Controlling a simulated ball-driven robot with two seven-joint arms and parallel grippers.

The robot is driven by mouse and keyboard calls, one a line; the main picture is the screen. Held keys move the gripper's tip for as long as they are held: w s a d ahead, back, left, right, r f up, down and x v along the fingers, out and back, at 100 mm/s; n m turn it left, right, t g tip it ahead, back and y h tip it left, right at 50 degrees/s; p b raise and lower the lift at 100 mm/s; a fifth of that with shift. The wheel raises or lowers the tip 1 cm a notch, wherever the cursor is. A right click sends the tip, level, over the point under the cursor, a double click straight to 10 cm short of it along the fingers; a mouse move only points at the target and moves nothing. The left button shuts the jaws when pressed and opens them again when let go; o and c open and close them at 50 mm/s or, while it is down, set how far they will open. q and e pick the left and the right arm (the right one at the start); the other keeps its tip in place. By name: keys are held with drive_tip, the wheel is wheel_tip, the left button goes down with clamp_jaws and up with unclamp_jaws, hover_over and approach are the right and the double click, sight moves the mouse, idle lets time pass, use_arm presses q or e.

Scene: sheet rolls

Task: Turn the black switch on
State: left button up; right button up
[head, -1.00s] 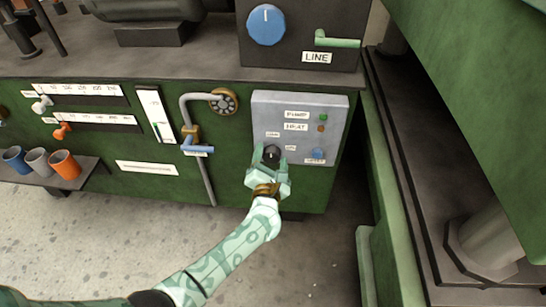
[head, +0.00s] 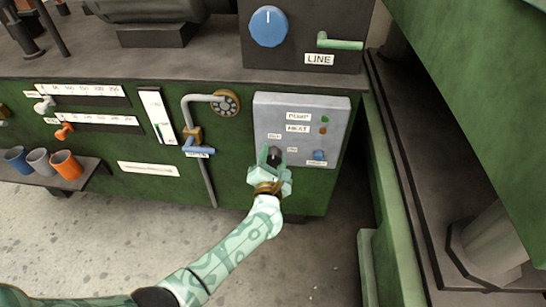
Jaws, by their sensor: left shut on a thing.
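The black switch (head: 274,154) is a small dark knob on the grey control panel (head: 333,111), at its lower left. My left gripper (head: 273,157) has its pale green fingers on either side of the switch and is shut on it. Small labels sit beside the switch, too small to read surely. The gripper hides the panel's lower left corner. My right gripper is not in view.
A blue button (head: 319,155) is right of the switch, with a green lamp (head: 324,118) and a brown lamp (head: 323,130) above. A pipe with a blue-handled valve (head: 198,150) stands left. A large green machine (head: 480,90) bounds the right side.

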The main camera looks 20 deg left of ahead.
use_arm(q)
drive_tip(key=m+p, duration=0.3)
drive_tip(key=m, duration=0.7)
drive_tip(key=shift+d, duration=0.1)
drive_tip(key=m, duration=0.3)
drive_tip(key=shift+p, duration=0.3)
drive_tip(key=shift+f+m, duration=0.15)
drive_tip(key=shift+m, duration=2.05)
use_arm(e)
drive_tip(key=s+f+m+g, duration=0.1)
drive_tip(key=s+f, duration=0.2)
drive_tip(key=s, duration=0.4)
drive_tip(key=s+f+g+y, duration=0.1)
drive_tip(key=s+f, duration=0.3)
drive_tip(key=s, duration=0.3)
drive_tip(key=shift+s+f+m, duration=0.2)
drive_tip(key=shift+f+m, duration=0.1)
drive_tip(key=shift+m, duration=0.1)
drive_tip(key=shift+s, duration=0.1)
use_arm(q)
drive_tip(key=o, duration=1)
drive_tip(key=shift+c, duration=0.2)
drive_tip(key=shift+o, duration=0.2)
drive_tip(key=shift+p, duration=0.3)
